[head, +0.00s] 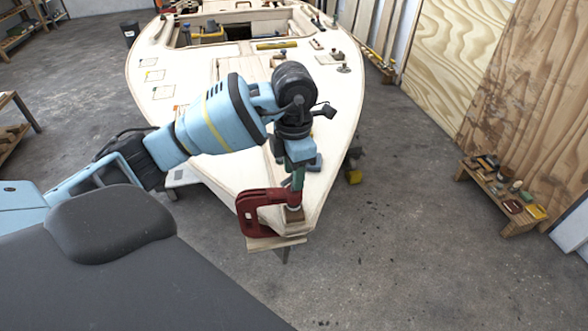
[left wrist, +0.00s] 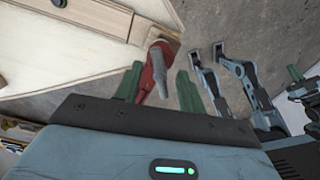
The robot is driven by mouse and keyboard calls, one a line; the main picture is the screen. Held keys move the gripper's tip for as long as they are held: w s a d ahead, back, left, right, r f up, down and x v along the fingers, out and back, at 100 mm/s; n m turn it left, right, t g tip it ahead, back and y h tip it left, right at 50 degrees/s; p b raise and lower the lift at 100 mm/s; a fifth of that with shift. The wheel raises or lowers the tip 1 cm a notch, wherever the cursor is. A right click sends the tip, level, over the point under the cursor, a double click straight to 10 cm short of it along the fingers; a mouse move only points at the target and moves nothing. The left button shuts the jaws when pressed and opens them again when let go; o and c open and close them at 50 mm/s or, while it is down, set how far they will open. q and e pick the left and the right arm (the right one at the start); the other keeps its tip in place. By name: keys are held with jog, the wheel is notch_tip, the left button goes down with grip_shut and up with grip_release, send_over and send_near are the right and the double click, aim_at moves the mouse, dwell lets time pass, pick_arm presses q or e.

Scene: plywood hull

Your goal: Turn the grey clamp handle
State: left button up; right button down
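A red clamp (head: 252,205) is fixed on the pointed bow tip of the pale plywood hull. Its grey handle (left wrist: 157,66) shows in the left wrist view between my two green fingertips, with the red clamp body (left wrist: 148,83) beside and below it. My left gripper (left wrist: 158,84) is open, with a finger on each side of the handle and a visible gap on the right. In the head view my left gripper (head: 297,168) points down over the clamp and hides much of the handle. Green fingers at the right edge of the left wrist view look like my right gripper (left wrist: 294,74).
The plywood hull (head: 185,120) stretches back from the clamp, with small tools and fittings on its deck. A low wooden bench (head: 510,228) with several small items stands at the right. The concrete floor (head: 410,250) is free between bench and bow.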

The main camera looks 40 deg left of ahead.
pick_arm(q)
jog(key=shift+c, duration=0.3)
grip_shut()
jog(key=shift+m+b, duration=0.35)
jog(key=shift+m, duration=2.45)
jog(key=shift+o, duration=0.3)
grip_release()
jog(key=shift+r, duration=3.95)
